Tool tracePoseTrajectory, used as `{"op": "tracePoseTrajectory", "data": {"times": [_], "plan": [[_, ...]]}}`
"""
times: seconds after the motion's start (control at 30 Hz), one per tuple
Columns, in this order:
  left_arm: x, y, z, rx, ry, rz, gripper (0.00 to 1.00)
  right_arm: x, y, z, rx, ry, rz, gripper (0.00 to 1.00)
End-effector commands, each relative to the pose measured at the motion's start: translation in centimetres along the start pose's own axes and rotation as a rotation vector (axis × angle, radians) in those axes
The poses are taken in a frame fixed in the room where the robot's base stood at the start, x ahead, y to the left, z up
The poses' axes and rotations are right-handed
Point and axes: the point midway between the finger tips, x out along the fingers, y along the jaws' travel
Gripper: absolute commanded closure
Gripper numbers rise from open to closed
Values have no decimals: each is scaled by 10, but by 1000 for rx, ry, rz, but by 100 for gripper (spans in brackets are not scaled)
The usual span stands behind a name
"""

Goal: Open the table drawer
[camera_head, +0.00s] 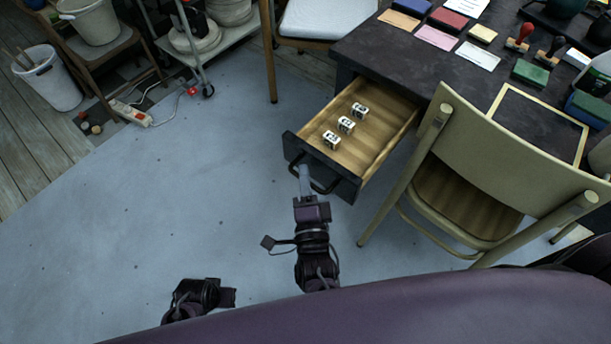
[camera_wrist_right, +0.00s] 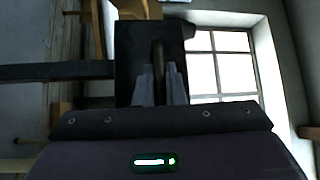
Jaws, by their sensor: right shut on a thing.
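The table drawer (camera_head: 372,140) stands well out from the dark table (camera_head: 400,60), with its wooden inside showing. Several small white blocks with dark marks (camera_head: 346,125) lie in a row in it. My right gripper (camera_head: 305,176) is at the drawer's dark bar handle (camera_head: 325,186), shut on it. In the right wrist view the gripper's two fingers (camera_wrist_right: 160,85) close around the dark handle (camera_wrist_right: 158,60) in front of the dark drawer front (camera_wrist_right: 128,45). My left arm's end (camera_head: 200,297) shows low in the head view; its fingers cannot be made out.
A beige chair (camera_head: 500,150) stands close to the right of the drawer. Stamps, coloured pads and cards lie on the table. A white-seated chair (camera_head: 322,18), a metal cart (camera_head: 215,42) and a white bucket (camera_head: 48,78) stand at the back.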

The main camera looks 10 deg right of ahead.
Motion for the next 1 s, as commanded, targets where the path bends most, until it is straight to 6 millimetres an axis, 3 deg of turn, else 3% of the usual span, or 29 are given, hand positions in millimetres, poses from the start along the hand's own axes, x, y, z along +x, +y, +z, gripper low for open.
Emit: {"op": "tracePoseTrajectory", "data": {"times": [0.07,0.1,0.23,0.57,1.0], "plan": [[0,0,0,0,0,0,56,-1,2,0,0,-2,4,100],[0,0,0,0,0,0,56,-1,2,0,-1,-2,4,86],[0,0,0,0,-2,0,56,0,1,0,0,-1,3,69],[-1,0,0,0,-3,0,56,-3,1,0,0,-1,2,68],[-2,1,0,1,-6,1,56,-68,2,0,-1,-1,4,68]]}}
